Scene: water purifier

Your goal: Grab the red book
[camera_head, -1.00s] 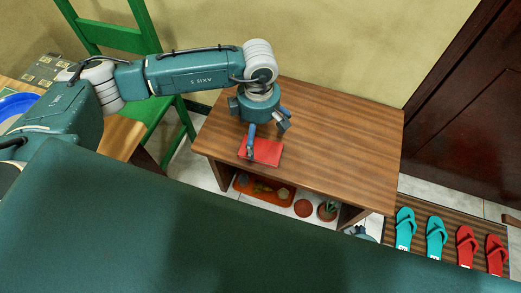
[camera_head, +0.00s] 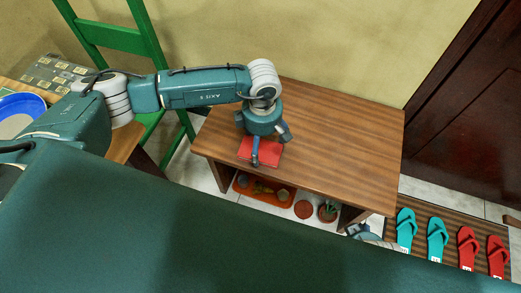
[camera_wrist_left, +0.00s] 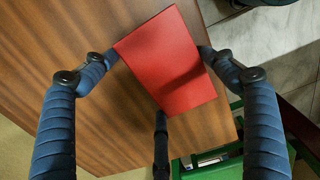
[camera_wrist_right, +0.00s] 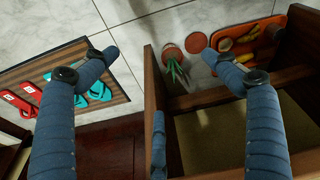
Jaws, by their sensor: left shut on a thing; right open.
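The red book (camera_head: 270,150) lies near the front left edge of the wooden table. My left gripper (camera_head: 266,147) is over it from above, with its blue fingers around the book. In the left wrist view the red book (camera_wrist_left: 172,60) shows between the two fingertips, which touch or nearly touch its opposite edges; a third finger is at its lower side. The left gripper is shut on the book. My right gripper (camera_wrist_right: 160,55) is open and empty, low beside the table, above the tiled floor. The head view shows only a little of it.
The wooden table (camera_head: 345,135) is otherwise clear. Below it are an orange tray (camera_head: 243,188) and a potted plant (camera_head: 327,212). Teal and red flip-flops (camera_head: 467,248) lie on a mat at right. A green chair (camera_head: 108,38) and a blue bowl (camera_head: 22,104) are at left.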

